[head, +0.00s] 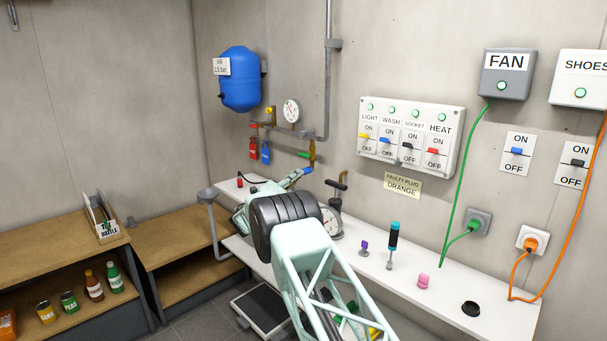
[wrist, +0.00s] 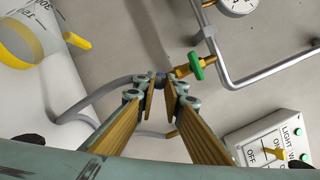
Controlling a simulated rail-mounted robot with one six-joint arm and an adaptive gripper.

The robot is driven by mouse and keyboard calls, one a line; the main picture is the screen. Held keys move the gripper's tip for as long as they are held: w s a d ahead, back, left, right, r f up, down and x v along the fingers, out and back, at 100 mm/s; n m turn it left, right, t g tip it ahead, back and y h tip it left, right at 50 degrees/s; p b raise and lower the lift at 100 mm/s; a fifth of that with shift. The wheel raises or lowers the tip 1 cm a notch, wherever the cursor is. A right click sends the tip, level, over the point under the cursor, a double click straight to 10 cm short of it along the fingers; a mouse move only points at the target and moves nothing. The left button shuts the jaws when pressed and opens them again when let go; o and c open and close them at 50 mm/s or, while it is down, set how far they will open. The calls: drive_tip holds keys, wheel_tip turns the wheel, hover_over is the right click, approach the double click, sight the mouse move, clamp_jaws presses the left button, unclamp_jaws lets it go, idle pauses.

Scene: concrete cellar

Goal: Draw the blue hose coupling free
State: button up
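The blue hose coupling (head: 307,170) is at the lower end of a brass tap pipe (head: 312,153) on the back wall. In the wrist view the coupling (wrist: 160,78) looks dark and small, at the tips of my fingers, with the brass pipe and its green handle (wrist: 197,66) just to its right. A grey hose (wrist: 100,95) runs left from it. My gripper (wrist: 160,95) points at the coupling with a gap between its two fingers. Whether the tips touch the coupling is unclear. In the head view my arm hides most of my gripper (head: 294,179).
A white bench (head: 440,292) runs below the wall, with a pressure gauge (head: 330,221), a blue-and-black tool (head: 393,238) and small pegs. Grey pipework (head: 327,90) rises beside the tap. A blue tank (head: 240,80) and a switch panel (head: 412,135) hang on the walls.

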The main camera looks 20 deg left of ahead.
drive_tip(key=shift+s+a, duration=0.4)
drive_tip(key=shift+s, duration=0.35)
drive_tip(key=shift+s+a, duration=0.35)
drive_tip(key=shift+s, duration=0.35)
clamp_jaws()
idle(0.5)
drive_tip(key=shift+s+a+p, duration=0.15)
drive_tip(key=shift+s+a, duration=0.25)
drive_tip(key=shift+s, duration=0.45)
drive_tip(key=shift+s+a+p, duration=0.15)
drive_tip(key=shift+s+a, duration=0.2)
drive_tip(key=shift+s, duration=0.45)
drive_tip(key=shift+s, duration=0.1)
